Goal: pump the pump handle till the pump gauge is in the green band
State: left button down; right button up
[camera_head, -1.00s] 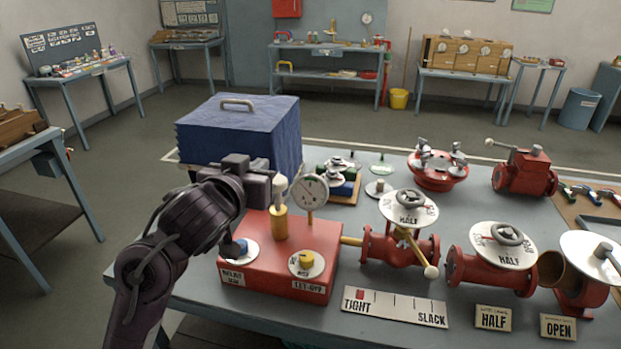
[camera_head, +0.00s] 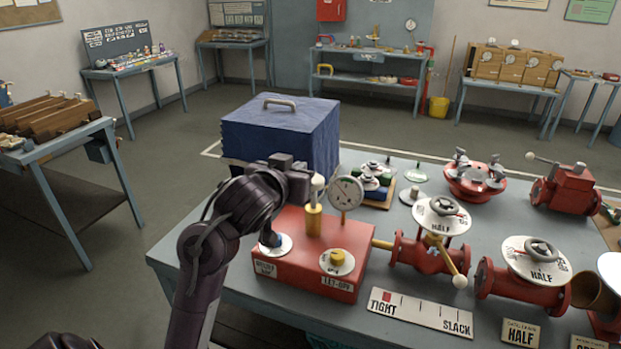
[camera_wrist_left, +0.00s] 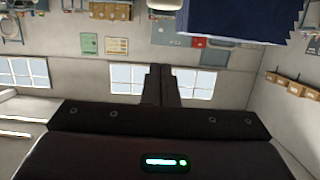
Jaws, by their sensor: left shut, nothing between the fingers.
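The pump is a red box (camera_head: 285,265) on the bench. Its pump handle, a yellow post (camera_head: 314,222) with a pale knob, stands upright on top. The round white pump gauge (camera_head: 345,193) rises behind the handle; its needle and bands are too small to read. My left gripper (camera_head: 304,187) is beside the knob, on its left; I cannot tell whether they touch. Its fingers (camera_wrist_left: 160,86) are together and empty in the left wrist view. My right gripper is out of view.
A blue covered box (camera_head: 280,130) stands behind my left gripper. A yellow let-off knob (camera_head: 337,257) and a blue-topped knob sit on the pump. A red valve (camera_head: 430,255) adjoins on the right, and a tight-slack strip (camera_head: 420,312) lies in front.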

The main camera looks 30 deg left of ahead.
pick_arm(q)
jog(key=p+x, duration=0.1)
jog(key=x, duration=0.6)
jog(key=shift+w+a, duration=0.1)
jog(key=shift+w, duration=0.25)
notch_tip(320, 180, down, 3)
jog(key=shift+r, duration=0.1)
jog(key=shift+f+p, duration=0.3)
jog(key=shift+f, duration=0.45)
notch_tip(320, 180, down, 5)
jog(key=b, duration=0.2)
jog(key=shift+r+b, duration=0.1)
jog(key=shift+b, duration=0.3)
